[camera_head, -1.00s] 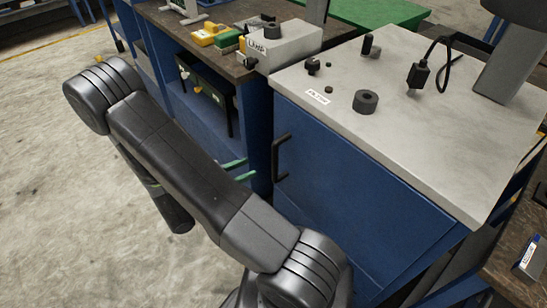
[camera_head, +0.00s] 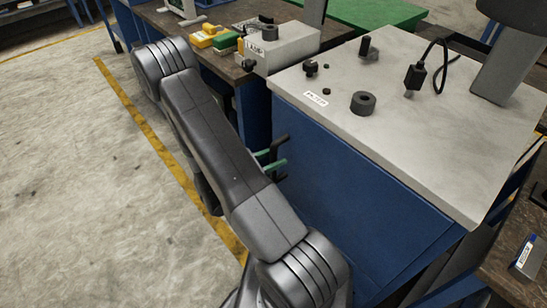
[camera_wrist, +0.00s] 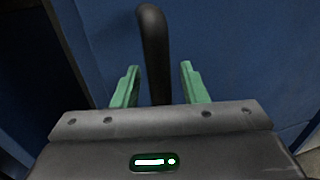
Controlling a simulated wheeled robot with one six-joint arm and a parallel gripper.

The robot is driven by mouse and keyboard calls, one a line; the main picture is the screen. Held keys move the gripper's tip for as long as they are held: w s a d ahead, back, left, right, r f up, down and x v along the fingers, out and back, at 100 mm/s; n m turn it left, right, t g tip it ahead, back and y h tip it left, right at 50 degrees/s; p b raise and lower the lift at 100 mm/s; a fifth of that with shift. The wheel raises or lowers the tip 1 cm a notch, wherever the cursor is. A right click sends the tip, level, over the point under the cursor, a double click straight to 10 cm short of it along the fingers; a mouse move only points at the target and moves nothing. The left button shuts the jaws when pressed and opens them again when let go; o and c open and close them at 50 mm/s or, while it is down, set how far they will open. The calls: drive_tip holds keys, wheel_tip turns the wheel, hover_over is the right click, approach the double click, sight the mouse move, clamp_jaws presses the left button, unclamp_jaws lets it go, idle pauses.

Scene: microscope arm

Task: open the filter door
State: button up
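The filter door (camera_head: 345,200) is the blue front panel of the cabinet under the light grey top, which bears a FILTER label (camera_head: 315,98). The door looks shut. Its black bar handle (camera_head: 281,143) is at the panel's left side, partly hidden behind my arm and gripper. My gripper (camera_head: 272,162) has green fingers and is at the handle. In the wrist view, my gripper (camera_wrist: 160,85) is open, with the black handle (camera_wrist: 154,50) between its two fingers. Gaps show on both sides, so the fingers do not visibly touch it.
A round black knob (camera_head: 363,103), small black knobs and a cable plug (camera_head: 415,80) are on the grey top (camera_head: 440,130). A grey LAMP box (camera_head: 280,45) stands on the bench at the left. The floor left of my arm is clear.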

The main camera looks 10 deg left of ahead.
drive_tip(key=shift+c, duration=0.2)
clamp_jaws()
drive_tip(key=shift+s+a, duration=0.1)
